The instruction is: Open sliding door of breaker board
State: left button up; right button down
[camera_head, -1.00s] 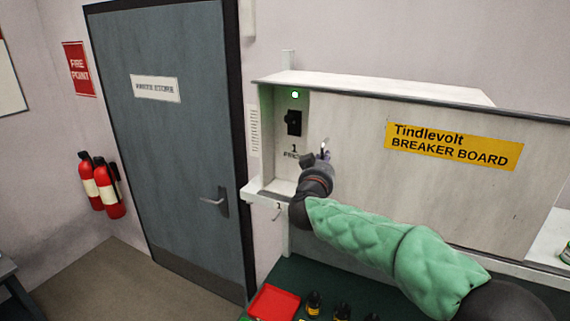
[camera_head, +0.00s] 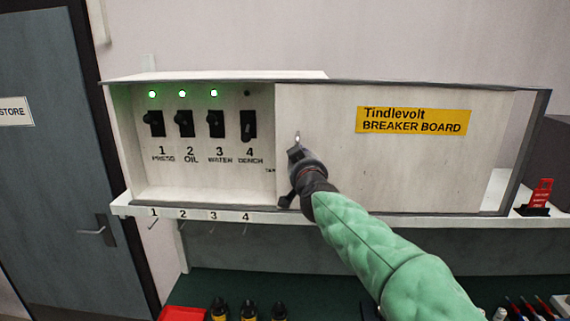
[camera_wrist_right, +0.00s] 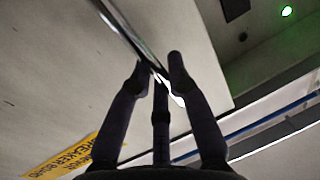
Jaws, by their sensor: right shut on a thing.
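The breaker board (camera_head: 138,190) is a pale box on the wall. Its sliding door (camera_head: 320,180) carries a yellow "Tindlevolt BREAKER BOARD" label (camera_head: 413,121) and covers the middle and right part. The left part is open and shows switches 1 PRESS, 2 OIL, 3 WATER and 4 BENCH (camera_head: 248,126). My right gripper (camera_head: 296,147) is at the door's left part, shut on its small metal handle (camera_head: 297,136). The right wrist view shows the fingers (camera_wrist_right: 160,75) around a shiny metal bar (camera_wrist_right: 120,30) at the door face. My left gripper is not in view.
Green lights (camera_head: 182,94) glow above switches 1 to 3; the light above 4 is dark. Small hooks (camera_head: 213,229) hang under the numbered ledge. Below are a red tray (camera_head: 182,313) and dark bottles (camera_head: 249,308). A grey door (camera_head: 45,180) stands at left.

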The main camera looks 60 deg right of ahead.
jog(key=shift+s+d, duration=0.4)
jog(key=shift+s, duration=0.3)
jog(key=c, duration=1.2)
grip_release()
jog(key=shift+o, duration=0.2)
jog(key=shift+w, duration=0.1)
jog(key=v, duration=1.2)
